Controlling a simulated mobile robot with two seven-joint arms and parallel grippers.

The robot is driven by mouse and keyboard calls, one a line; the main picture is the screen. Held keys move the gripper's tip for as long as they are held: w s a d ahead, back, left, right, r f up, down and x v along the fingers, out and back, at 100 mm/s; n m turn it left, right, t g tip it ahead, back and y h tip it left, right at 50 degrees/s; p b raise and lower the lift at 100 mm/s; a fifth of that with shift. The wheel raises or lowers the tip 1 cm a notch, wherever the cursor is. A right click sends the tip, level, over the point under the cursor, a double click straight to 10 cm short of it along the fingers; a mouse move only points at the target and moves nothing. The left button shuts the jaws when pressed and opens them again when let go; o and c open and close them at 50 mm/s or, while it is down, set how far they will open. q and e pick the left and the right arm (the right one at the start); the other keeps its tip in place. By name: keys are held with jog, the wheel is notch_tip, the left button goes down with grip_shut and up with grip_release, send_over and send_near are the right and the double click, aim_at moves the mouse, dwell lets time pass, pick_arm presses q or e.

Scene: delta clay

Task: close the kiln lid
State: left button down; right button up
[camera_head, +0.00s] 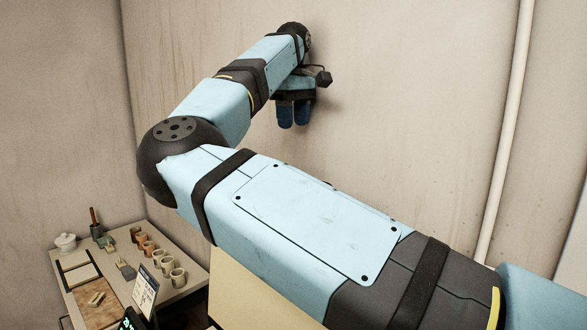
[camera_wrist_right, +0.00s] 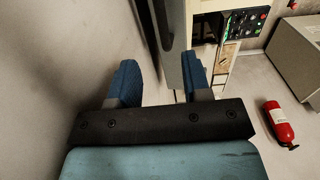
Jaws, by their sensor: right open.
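My right gripper (camera_head: 293,123) hangs fingers down near the wall in the head view, at the end of my long blue right arm. In the right wrist view its two blue fingers (camera_wrist_right: 160,75) are spread, with nothing clasped between them. A grey upright slab with a dark bar, perhaps the kiln lid (camera_wrist_right: 176,50), stands beyond and between the fingers; I cannot tell whether they touch. A cream panel, perhaps part of the kiln (camera_head: 245,290), shows below my arm in the head view, mostly hidden. My left gripper is not in view.
A control panel (camera_wrist_right: 243,22) with lit buttons and a red fire extinguisher (camera_wrist_right: 280,123) on the floor show in the wrist view. The wall (camera_head: 400,90) is close behind my gripper.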

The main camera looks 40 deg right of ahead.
notch_tip(320, 180, down, 12)
jog(key=shift+s+f+p, duration=0.1)
jog(key=shift+f+p, duration=0.15)
jog(key=shift+p, duration=0.8)
grip_shut()
